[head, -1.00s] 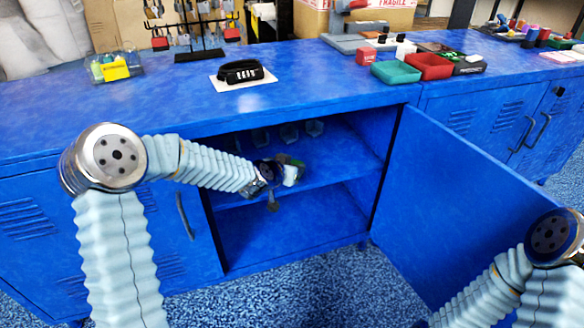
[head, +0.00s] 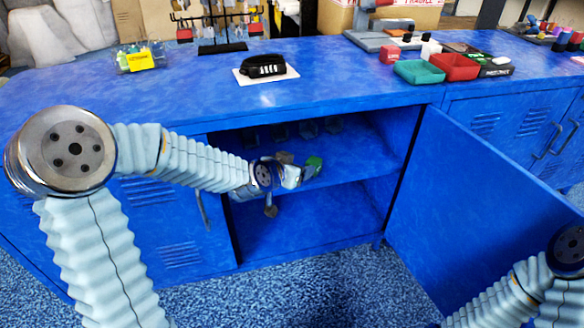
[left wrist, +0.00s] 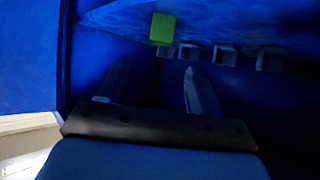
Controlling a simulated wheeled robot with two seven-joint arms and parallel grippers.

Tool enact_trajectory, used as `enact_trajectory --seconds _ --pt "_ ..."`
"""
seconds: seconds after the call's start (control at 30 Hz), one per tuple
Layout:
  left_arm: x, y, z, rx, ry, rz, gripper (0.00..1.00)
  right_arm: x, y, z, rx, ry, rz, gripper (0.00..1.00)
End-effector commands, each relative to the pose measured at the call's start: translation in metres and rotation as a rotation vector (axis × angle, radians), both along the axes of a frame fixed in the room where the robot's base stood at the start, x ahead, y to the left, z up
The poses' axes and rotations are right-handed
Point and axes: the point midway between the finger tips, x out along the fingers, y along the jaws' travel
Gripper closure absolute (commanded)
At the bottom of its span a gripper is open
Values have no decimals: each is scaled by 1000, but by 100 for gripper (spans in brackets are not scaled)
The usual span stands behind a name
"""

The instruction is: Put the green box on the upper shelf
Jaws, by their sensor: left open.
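The green box (head: 314,164) stands on the upper shelf (head: 352,158) inside the open blue cabinet. In the left wrist view the green box (left wrist: 162,28) shows beyond my fingertips, apart from them. My left gripper (head: 299,173) reaches into the cabinet just left of the box. Its two fingers (left wrist: 157,66) are spread, with nothing between them. My right gripper is out of view; only part of my right arm shows at the lower right.
The cabinet door (head: 490,200) stands open on the right. The lower compartment (head: 320,220) looks empty. A black case (head: 263,66) lies on the cabinet top.

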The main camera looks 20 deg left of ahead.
Motion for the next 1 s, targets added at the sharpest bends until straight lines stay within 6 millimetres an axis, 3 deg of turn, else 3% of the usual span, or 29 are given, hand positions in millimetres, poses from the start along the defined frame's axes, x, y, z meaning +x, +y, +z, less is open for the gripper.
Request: enact_trajectory --seconds 0.2,0.37,0.47,0.57,0.6,0.7,0.8,0.9,1.0 --pt "-21 5 12 1 -1 0 35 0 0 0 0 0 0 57" --pt "-24 3 6 -10 15 0 35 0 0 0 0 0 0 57" --pt "-33 -7 -36 -68 111 -2 35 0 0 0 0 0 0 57" --pt "-61 -28 -113 -169 304 4 35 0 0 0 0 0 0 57" --pt "-79 -38 -147 -207 398 10 35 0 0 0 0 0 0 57" --pt "-135 -61 -222 -276 632 41 35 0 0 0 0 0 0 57" --pt "-193 -74 -275 -304 832 82 35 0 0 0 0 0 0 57" --pt "-238 -79 -306 -306 972 122 35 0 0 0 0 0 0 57" --pt "-261 -80 -319 -302 1037 145 35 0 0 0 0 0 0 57"
